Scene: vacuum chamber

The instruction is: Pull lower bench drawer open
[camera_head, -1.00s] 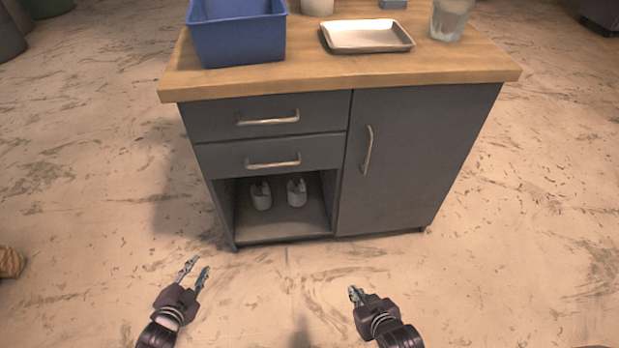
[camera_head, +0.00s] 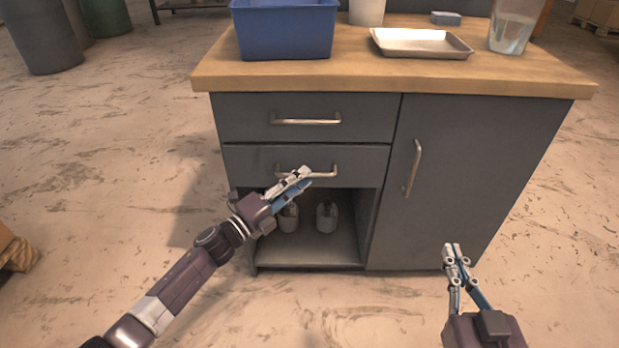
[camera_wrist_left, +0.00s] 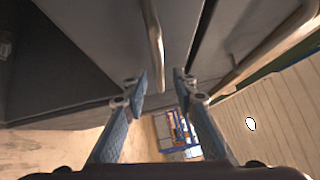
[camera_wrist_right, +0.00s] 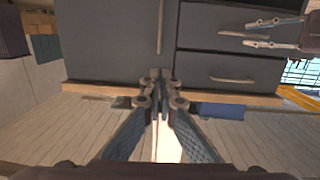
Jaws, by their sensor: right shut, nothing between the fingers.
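The lower bench drawer (camera_head: 240,165) is a grey front under the upper drawer and looks shut. Its metal bar handle (camera_head: 325,173) is partly covered by my left gripper (camera_head: 305,178). My left gripper is open at this handle, and in the left wrist view the bar (camera_wrist_left: 155,45) lies in line with the gap between the fingertips (camera_wrist_left: 160,82). I cannot tell whether they touch. My right gripper (camera_head: 452,252) is shut and empty, in front of the cabinet door.
The upper drawer (camera_head: 240,115) and the cabinet door (camera_head: 470,180) look shut. An open shelf below the drawers holds two pale objects (camera_head: 327,217). A blue bin (camera_head: 285,30) and a metal tray (camera_head: 420,45) stand on the wooden top.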

